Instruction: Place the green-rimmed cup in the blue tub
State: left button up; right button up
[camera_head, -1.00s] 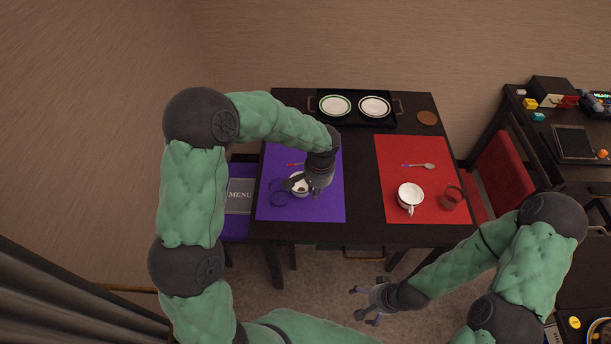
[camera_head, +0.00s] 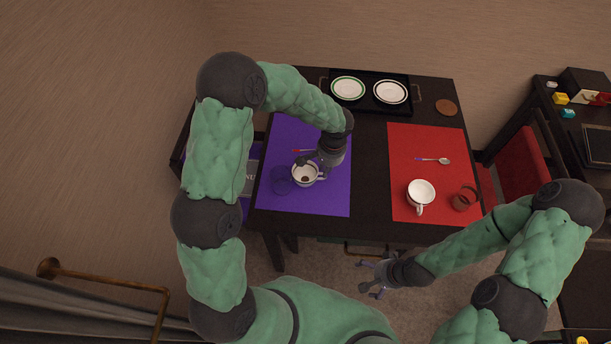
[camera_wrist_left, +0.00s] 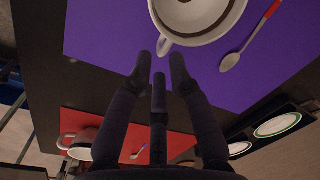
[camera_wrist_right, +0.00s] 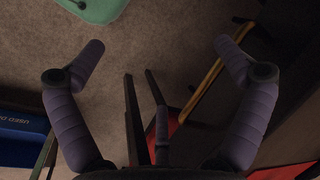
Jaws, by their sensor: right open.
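A white cup (camera_head: 304,178) with dark contents sits on the purple mat, its handle to the right. It is close in the left wrist view (camera_wrist_left: 195,28), with its handle near my fingertips. A second white cup (camera_head: 420,193) is on the red mat. I cannot make out a green rim on either. My right gripper (camera_wrist_right: 160,60) is open and empty, below the table's front edge. A blue tub-like container (camera_wrist_right: 20,125), marked "USED D…", is partly visible.
A black tray (camera_head: 369,104) holds a green-rimmed plate (camera_head: 348,89) and a dark-rimmed plate (camera_head: 390,92). A blue glass (camera_head: 281,181) stands left of the purple-mat cup. A red cup (camera_head: 464,198) and spoon (camera_head: 433,160) are on the red mat (camera_head: 410,145). Bare table separates the mats.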

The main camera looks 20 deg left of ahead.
aim_at(309, 176)
pick_arm(q)
jog(key=f, duration=0.1)
jog(key=f+b, duration=0.1)
jog(key=f, duration=0.2)
jog(key=shift+w+f, duration=0.3)
jog(key=shift+f, duration=0.1)
grip_shut()
jog(key=shift+r, duration=0.15)
